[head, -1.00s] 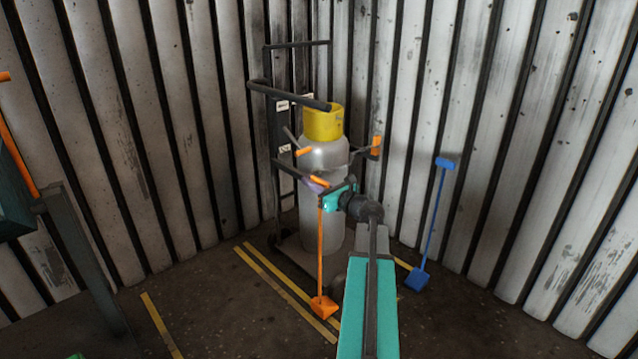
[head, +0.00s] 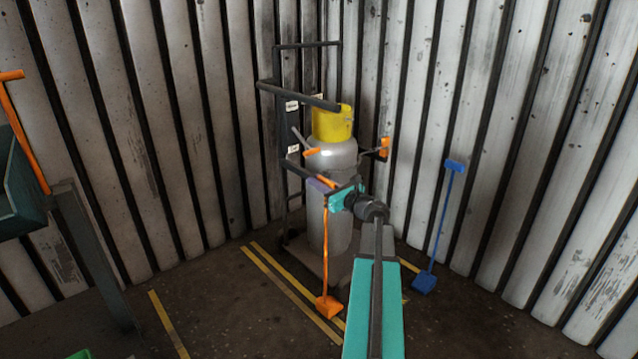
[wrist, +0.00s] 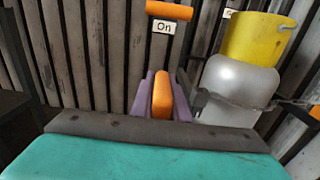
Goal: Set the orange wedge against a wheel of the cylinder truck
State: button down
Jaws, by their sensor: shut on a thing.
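The orange wedge (head: 329,306) hangs at the lower end of a long orange handle, low in front of the cylinder truck. My gripper (head: 320,185) is shut on the top of that handle; the wrist view shows the orange bar (wrist: 162,95) between my purple fingers. The cylinder truck (head: 281,120) is a dark upright frame carrying a grey cylinder (head: 328,225) with a yellow collar (head: 331,123). One dark wheel (head: 287,237) shows at its left; my arm hides the right side of its base. I cannot tell whether the wedge touches the floor.
A blue wedge on a long handle (head: 425,282) leans at the right by the corrugated wall (head: 530,130). Yellow lines (head: 285,288) mark the floor beside the truck. A dark green bin on a stand (head: 18,195) with an orange bar is at the left.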

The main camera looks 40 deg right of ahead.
jog(key=shift+d, duration=0.15)
jog(key=shift+s+d+f+b, duration=0.1)
jog(key=shift+d+f+b, duration=0.2)
jog(key=shift+d, duration=0.4)
jog(key=shift+s+d+f+b, duration=0.1)
jog(key=shift+d+f+b, duration=0.1)
jog(key=shift+d+f, duration=0.35)
jog(key=shift+d+r, duration=0.15)
jog(key=c, duration=1.6)
grip_release()
jog(key=shift+c, duration=0.2)
jog(key=s+a+p, duration=0.1)
jog(key=s+p, duration=0.2)
jog(key=s, duration=1)
jog(key=shift+s, duration=0.35)
